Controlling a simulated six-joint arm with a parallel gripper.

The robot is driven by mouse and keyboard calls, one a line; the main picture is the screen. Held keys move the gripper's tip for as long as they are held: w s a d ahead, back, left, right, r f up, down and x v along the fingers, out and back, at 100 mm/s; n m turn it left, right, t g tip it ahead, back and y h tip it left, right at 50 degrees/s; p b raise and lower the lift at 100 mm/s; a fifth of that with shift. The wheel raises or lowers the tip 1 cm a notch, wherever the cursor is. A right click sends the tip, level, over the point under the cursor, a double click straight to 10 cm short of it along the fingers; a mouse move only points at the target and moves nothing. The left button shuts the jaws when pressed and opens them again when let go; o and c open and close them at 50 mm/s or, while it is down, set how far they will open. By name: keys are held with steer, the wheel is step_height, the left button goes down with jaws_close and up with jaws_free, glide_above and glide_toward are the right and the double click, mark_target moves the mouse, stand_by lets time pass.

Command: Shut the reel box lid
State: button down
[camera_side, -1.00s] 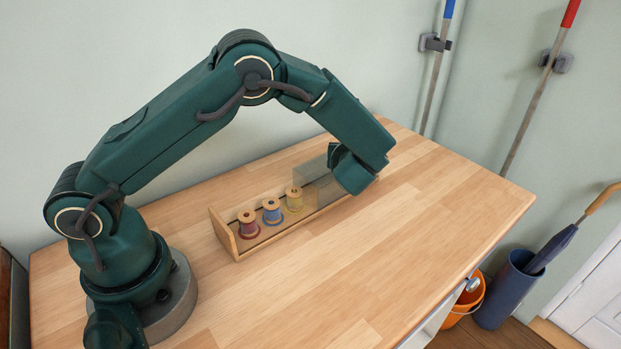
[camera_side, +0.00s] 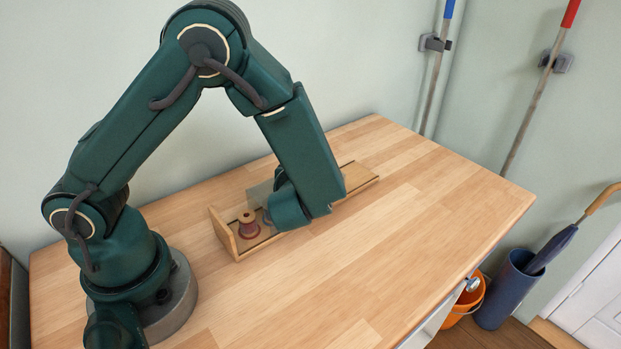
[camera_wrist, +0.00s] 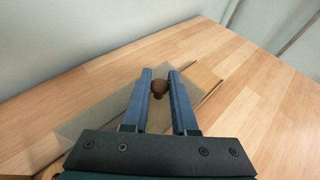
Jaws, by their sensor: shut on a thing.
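The reel box (camera_side: 222,235) is a long, low wooden box on the bench, with a raised wall at its left end. Its lid (camera_side: 262,191) is a see-through smoky panel, partly hidden by my arm; it also shows in the wrist view (camera_wrist: 90,118). A round brown knob (camera_wrist: 159,87) sits on the lid. My gripper (camera_wrist: 160,82) is shut on this knob, with one blue finger on each side. A dark red reel (camera_side: 248,224) stands upright at the box's left end. My arm hides the middle of the box.
The wooden bench top (camera_side: 400,230) is clear in front of the box and to its right. A pale wall runs behind the bench. An orange bucket (camera_side: 465,303), a dark blue bin (camera_side: 505,295) and wall-hung poles are off to the right.

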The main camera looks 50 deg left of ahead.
mark_target(272, 190)
steer(key=s, duration=0.6)
steer(key=shift+s, duration=0.4)
steer(key=c, duration=0.7)
jaws_free()
steer(key=shift+d, duration=0.1)
steer(key=shift+v, duration=2.5)
